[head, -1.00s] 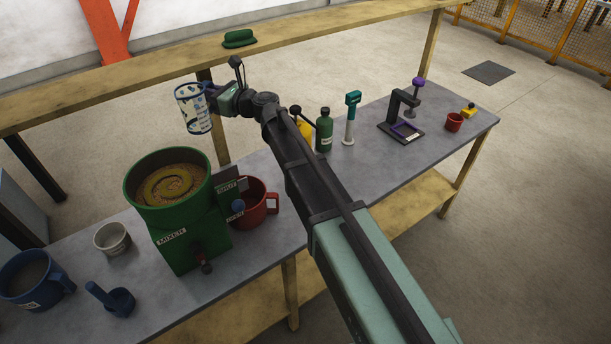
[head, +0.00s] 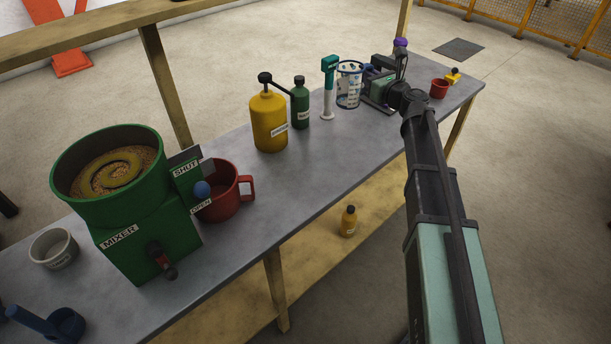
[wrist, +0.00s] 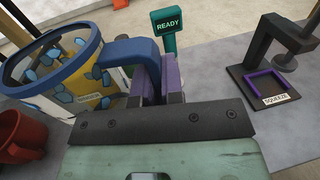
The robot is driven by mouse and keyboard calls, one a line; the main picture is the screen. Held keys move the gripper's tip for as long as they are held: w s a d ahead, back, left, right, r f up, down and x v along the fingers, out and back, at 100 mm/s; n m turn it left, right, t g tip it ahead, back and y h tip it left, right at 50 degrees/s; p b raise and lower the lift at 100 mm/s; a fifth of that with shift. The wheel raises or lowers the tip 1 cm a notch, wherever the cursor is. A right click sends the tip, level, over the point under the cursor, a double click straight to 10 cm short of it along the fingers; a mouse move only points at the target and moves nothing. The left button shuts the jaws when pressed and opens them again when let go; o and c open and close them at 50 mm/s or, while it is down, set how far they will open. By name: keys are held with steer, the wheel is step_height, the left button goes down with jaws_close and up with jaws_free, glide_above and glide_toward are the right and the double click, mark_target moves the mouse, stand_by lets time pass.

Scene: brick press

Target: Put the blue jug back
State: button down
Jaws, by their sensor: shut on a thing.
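The blue jug (head: 349,86) has a blue rim and a blue handle, with a pale, see-through wall with blue and white patches. My gripper (head: 371,79) is shut on its handle. In the wrist view the jug (wrist: 65,62) is left of my gripper (wrist: 161,85), upright or nearly so, with the purple-faced fingers at its handle. In the head view it appears just right of the teal and white post. I cannot tell whether its base touches the bench.
The bench (head: 225,275) carries the green mixer (head: 150,235), red mug (head: 226,193), yellow jug (head: 269,122), green bottle (head: 299,108) and post (head: 329,88). The squeeze press (wrist: 270,85) is close to my gripper. A small red cup (head: 439,89) stands farther right. The front middle bench is clear.

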steer(key=d+f+m+t+h+b, duration=0.2)
steer(key=d+f+h+b, duration=0.1)
steer(key=d+f+b, duration=0.9)
steer(key=s+a+r+n+g+y+p, duration=0.1)
steer(key=s+a+n+g+y+p, duration=0.15)
steer(key=a, duration=1.15)
steer(key=s+a+r+n+g+y+p, duration=0.1)
steer(key=a+r+n+y+p, duration=0.15)
steer(key=a, duration=1.15)
steer(key=shift+m+y, duration=0.3)
steer(key=shift+m, duration=0.2)
step_height(320, 180, down, 11)
steer(key=b, duration=1.1)
steer(key=shift+s+f, duration=0.1)
steer(key=shift+s, duration=0.05)
steer(key=shift+r, duration=0.3)
steer(key=shift+f, duration=0.2)
steer(key=c, duration=1.2)
jaws_free()
steer(key=shift+c, duration=0.2)
